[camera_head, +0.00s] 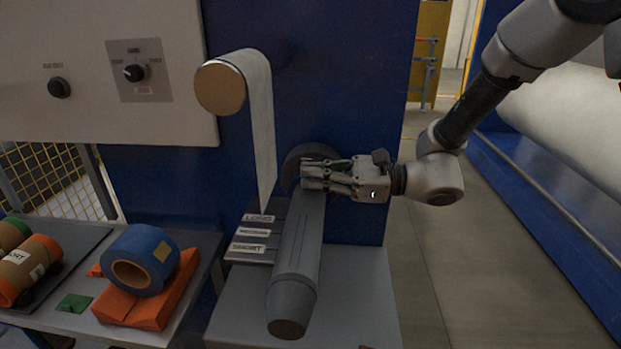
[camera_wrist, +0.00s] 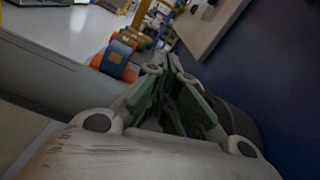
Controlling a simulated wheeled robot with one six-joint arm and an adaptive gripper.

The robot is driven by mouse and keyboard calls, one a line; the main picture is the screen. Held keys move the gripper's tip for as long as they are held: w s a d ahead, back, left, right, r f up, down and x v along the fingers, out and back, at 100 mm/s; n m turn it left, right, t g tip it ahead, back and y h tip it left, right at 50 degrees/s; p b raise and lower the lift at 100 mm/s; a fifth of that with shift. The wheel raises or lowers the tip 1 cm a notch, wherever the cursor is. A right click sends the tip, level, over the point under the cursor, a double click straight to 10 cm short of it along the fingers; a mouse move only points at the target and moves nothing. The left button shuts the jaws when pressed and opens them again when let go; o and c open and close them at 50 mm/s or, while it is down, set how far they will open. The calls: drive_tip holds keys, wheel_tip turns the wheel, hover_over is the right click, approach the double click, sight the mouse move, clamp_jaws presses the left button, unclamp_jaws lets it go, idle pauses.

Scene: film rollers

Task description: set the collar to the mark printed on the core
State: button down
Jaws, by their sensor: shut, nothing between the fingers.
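A thick grey shaft (camera_head: 298,262) points toward the head camera. A dark ring (camera_head: 292,165), apparently the collar, sits around its far end by the blue panel. My gripper (camera_head: 306,178) is shut and empty, in front of the ring and just above the shaft. I cannot tell whether it touches either. In the wrist view its fingertips (camera_wrist: 160,68) are together and the shaft (camera_wrist: 55,85) runs along the left. Brown cores with orange and green ends (camera_head: 32,265) lie on the left table. One bears a white label ending in "RT"; the rest is hard to read.
A label plate (camera_head: 248,258) beside the shaft reads LONG at top, with two lower labels, the last apparently SHORT. A blue roll (camera_head: 166,255) rests on orange cloth (camera_head: 150,312). A white film strip (camera_head: 262,130) hangs from a roller left of my gripper. A control panel is upper left.

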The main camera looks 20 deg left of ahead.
drive_tip(key=shift+s+d, duration=0.1)
drive_tip(key=shift+s, duration=0.15)
drive_tip(key=v, duration=0.9)
idle(0.4)
